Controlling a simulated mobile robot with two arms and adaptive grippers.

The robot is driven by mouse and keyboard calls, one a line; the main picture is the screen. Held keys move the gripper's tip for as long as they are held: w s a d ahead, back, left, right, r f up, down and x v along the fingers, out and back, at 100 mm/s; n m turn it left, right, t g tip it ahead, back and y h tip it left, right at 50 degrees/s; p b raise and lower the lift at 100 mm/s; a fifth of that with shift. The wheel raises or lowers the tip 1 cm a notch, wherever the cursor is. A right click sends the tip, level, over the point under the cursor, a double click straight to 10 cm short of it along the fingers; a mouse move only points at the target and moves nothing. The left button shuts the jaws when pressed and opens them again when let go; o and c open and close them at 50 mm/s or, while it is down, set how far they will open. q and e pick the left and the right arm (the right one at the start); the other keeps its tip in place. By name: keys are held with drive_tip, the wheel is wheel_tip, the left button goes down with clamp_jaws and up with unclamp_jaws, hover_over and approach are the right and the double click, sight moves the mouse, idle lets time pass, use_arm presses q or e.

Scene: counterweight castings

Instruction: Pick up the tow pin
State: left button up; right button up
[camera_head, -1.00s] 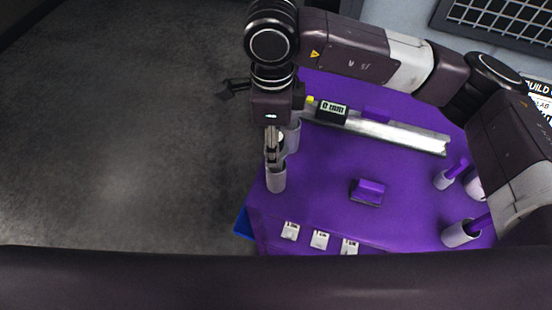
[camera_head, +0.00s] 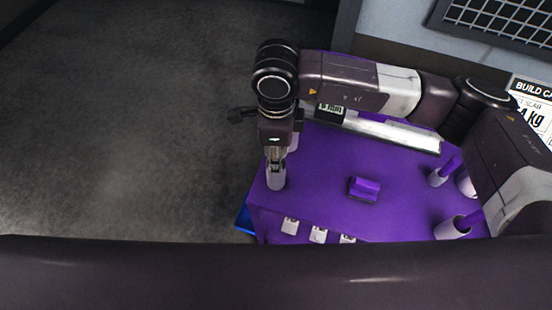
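My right gripper (camera_head: 275,157) comes in on the arm from the right and points down at the left edge of the purple table (camera_head: 320,215). Its fingertips are at the mouth of a white cylindrical holder (camera_head: 276,178). Something pale and metallic shows at the fingertips, but I cannot tell finger from pin, nor whether the fingers are shut. I cannot make out the tow pin for certain; it may be hidden there. My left gripper is not in view.
A metal rail (camera_head: 395,134) with a "6 mm" block (camera_head: 331,109) lies at the back. A purple block (camera_head: 364,188) sits mid-table. White cups with purple rods (camera_head: 452,228) stand at the right. Floor at left is clear.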

drive_tip(key=shift+w+r, duration=0.1)
drive_tip(key=shift+c, duration=0.5)
drive_tip(key=shift+r, duration=0.1)
wheel_tip(320, 180, up, 20)
drive_tip(key=b, duration=0.6)
